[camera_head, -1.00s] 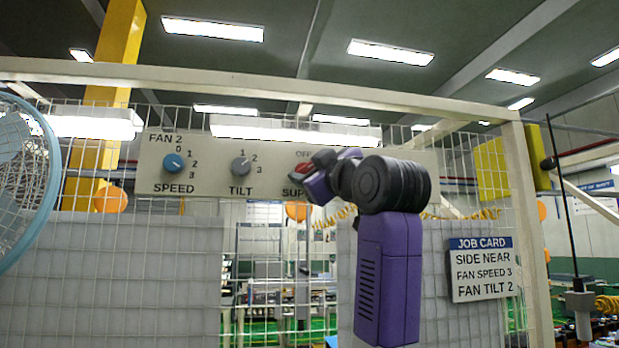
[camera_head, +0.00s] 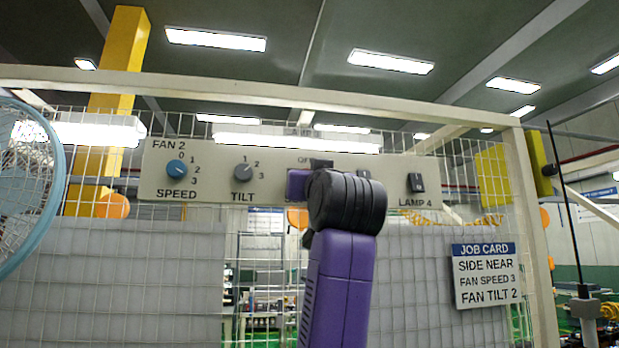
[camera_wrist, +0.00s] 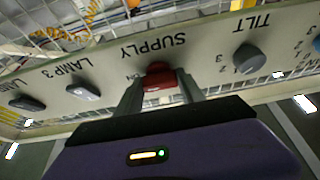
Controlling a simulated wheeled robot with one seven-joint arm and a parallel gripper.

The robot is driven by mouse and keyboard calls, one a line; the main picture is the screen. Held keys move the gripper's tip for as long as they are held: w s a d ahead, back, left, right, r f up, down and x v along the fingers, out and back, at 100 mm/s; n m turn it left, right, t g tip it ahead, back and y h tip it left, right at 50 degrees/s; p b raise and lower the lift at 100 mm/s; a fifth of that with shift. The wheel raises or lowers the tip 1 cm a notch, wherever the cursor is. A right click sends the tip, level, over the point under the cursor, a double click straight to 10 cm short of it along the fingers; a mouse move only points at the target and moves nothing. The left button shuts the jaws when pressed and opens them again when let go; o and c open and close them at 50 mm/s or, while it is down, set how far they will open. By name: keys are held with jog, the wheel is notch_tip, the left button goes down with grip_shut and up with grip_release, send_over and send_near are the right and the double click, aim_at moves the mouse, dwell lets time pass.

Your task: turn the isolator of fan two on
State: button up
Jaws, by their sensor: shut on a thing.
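The fan 2 control panel (camera_head: 221,197) hangs on the mesh fence, with a blue speed knob (camera_head: 177,168) and a grey tilt knob (camera_head: 243,171). The isolator is the red supply knob (camera_wrist: 158,78), seen in the wrist view between my fingers; the arm hides it in the head view. My gripper (camera_wrist: 160,88) is shut on the red knob, one finger on each side. "ON" shows beside the knob in the wrist view. The knob's exact angle is hard to tell.
Lamp switches sit along the panel, including lamp 4 (camera_head: 416,183) and lamp 3 (camera_wrist: 83,92). A job card (camera_head: 486,275) hangs at the right. A blue-rimmed fan (camera_head: 35,190) stands at the left edge.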

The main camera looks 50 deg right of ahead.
jog(key=shift+f, duration=0.15)
jog(key=o, duration=1.4)
jog(key=shift+c, duration=0.2)
jog(key=b+v, duration=0.2)
jog(key=v, duration=0.5)
jog(key=shift+s+a+b, duration=0.25)
jog(key=shift+s+b, duration=0.05)
jog(key=shift+b, duration=0.1)
